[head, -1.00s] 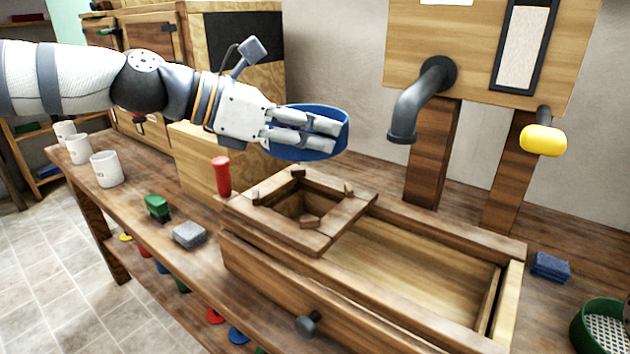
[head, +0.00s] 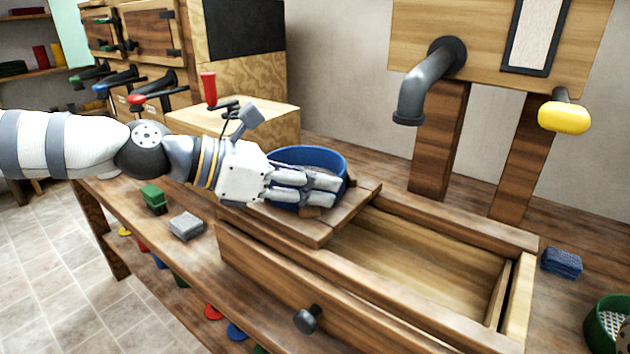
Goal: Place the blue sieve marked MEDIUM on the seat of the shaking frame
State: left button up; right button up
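My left gripper (head: 305,190) reaches in from the left and is shut on the near wall of the blue sieve (head: 310,156). The sieve is over the square wooden seat (head: 340,216) of the shaking frame (head: 290,275) and looks roughly level. It covers the seat's opening, and the fingers hide its near lower edge. I cannot tell whether it rests fully on the seat or sits just above it. No MEDIUM marking can be read. My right gripper is not in view.
A grey pipe spout (head: 425,85) and a yellow knob (head: 563,117) hang at the back right. A green sieve (head: 603,325) and a blue block (head: 562,262) lie on the right. Green (head: 153,198) and grey (head: 187,226) blocks lie on the bench at left.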

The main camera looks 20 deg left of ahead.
pick_arm(q)
jog(key=shift+r, duration=0.2)
jog(key=p+v, duration=0.4)
jog(key=v, duration=0.8)
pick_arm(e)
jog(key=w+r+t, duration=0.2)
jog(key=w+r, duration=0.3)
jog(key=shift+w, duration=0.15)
